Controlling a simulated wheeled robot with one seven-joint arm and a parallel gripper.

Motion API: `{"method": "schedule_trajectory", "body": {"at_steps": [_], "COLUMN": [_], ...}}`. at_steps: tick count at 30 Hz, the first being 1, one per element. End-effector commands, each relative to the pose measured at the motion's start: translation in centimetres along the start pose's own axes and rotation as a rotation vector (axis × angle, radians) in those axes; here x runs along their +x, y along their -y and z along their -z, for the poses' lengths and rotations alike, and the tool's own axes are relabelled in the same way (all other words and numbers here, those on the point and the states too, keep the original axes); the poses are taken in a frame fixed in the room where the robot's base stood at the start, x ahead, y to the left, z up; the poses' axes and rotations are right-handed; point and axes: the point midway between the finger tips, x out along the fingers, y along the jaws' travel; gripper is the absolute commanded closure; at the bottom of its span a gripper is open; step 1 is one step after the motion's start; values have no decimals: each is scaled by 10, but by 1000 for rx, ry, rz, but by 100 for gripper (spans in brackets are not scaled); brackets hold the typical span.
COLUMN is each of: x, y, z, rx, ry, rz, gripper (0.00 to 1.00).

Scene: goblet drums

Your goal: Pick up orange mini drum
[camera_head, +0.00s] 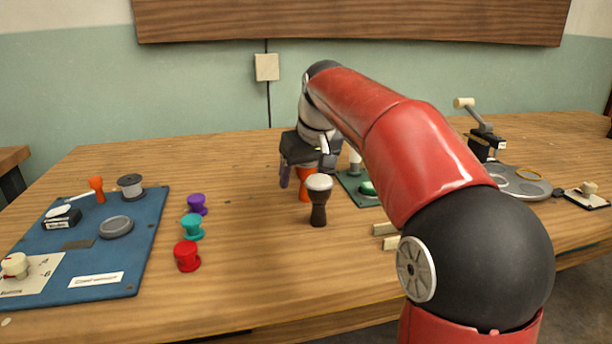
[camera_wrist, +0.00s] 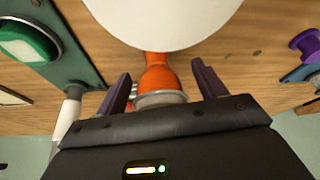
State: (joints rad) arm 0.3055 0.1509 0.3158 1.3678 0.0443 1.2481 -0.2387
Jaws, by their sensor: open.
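The orange mini drum (camera_head: 304,196) stands on the wooden table below my gripper (camera_head: 304,172). In the wrist view the orange drum (camera_wrist: 157,74) lies between the two purple fingers of my gripper (camera_wrist: 162,72), with a visible gap on each side. The dark goblet drum (camera_head: 318,205) with a white head stands upright just in front of it. A large white disc (camera_wrist: 165,18), apparently that drum's head, covers part of the orange drum in the wrist view.
Purple (camera_head: 197,204), teal (camera_head: 192,227) and red (camera_head: 187,257) spools stand to the left, beside a blue board (camera_head: 145,235). A green board (camera_head: 350,186) with a green button lies close right of my gripper. The front-middle table is clear.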

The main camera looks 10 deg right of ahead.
Motion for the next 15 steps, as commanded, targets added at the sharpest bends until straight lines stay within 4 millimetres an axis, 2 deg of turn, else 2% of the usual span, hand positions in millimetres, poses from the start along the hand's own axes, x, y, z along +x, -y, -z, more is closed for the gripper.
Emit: {"method": "schedule_trajectory", "body": {"at_steps": [5, 15], "x": [0, -1], "y": [0, 0], "z": [0, 0], "rx": [0, 0], "ry": [0, 0], "rz": [0, -1], "gripper": [30, 74]}}
